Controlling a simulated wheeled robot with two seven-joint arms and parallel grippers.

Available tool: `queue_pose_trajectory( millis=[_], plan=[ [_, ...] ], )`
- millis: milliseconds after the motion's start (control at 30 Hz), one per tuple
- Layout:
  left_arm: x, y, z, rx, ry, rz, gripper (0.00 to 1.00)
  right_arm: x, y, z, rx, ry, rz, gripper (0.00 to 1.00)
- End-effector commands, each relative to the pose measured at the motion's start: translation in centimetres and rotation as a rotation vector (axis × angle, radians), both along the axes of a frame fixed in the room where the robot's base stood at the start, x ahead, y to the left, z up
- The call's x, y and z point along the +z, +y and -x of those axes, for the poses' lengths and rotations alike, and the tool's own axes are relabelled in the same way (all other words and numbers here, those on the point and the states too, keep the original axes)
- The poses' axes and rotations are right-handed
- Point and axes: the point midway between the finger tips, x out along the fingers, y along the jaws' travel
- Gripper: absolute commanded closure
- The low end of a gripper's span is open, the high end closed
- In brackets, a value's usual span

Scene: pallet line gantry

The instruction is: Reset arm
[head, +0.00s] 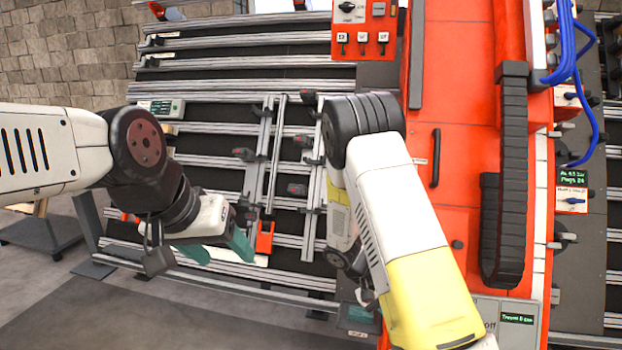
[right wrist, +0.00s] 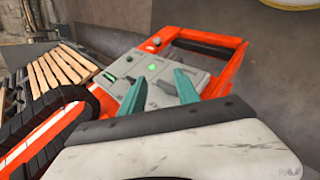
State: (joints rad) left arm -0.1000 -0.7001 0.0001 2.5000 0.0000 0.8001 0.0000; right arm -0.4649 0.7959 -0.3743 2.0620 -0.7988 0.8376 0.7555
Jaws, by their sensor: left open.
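My left arm reaches in from the left in the head view. My left gripper (head: 220,252) has teal fingers, which are spread and empty above the near edge of the slatted rail bed (head: 215,85). My right arm (head: 375,190) bends over the right side of the bed, and its gripper is hidden there. In the right wrist view my right gripper (right wrist: 160,86) shows two teal fingers standing apart with nothing between them. Behind them is a grey control panel (right wrist: 172,73) with a lit green button. I cannot tell how far the fingers are from it.
A tall orange machine housing (head: 465,110) with a black cable chain (head: 505,180) stands right of the bed. Blue hoses (head: 572,60) hang at upper right. An orange switch box (head: 364,32) is at the back. Open floor (head: 120,315) lies at lower left. Wooden slats (right wrist: 58,70) show in the right wrist view.

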Motion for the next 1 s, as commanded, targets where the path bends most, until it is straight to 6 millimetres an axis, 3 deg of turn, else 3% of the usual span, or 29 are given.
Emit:
queue_pose_trajectory(
  millis=[33,367,700,900,1000],
  plan=[
    [0.0,0.0,0.0,0.0,0.0,0.0,0.38,1.9,0.5,0.3,-0.028,-0.026,-0.064,0.62],
    [0.0,0.0,0.0,0.0,0.0,0.0,0.38,12.6,3.8,3.7,-0.097,-0.176,-0.44,0.62],
    [0.0,0.0,0.0,0.0,0.0,0.0,0.38,23.2,6.6,9.1,-0.032,-0.417,-0.746,0.62],
    [0.0,0.0,0.0,0.0,0.0,0.0,0.38,27.9,8.0,12.9,0.049,-0.572,-0.859,0.62],
    [0.0,0.0,0.0,0.0,0.0,0.0,0.38,29.3,8.5,14.4,0.086,-0.631,-0.887,0.62]
  ],
)
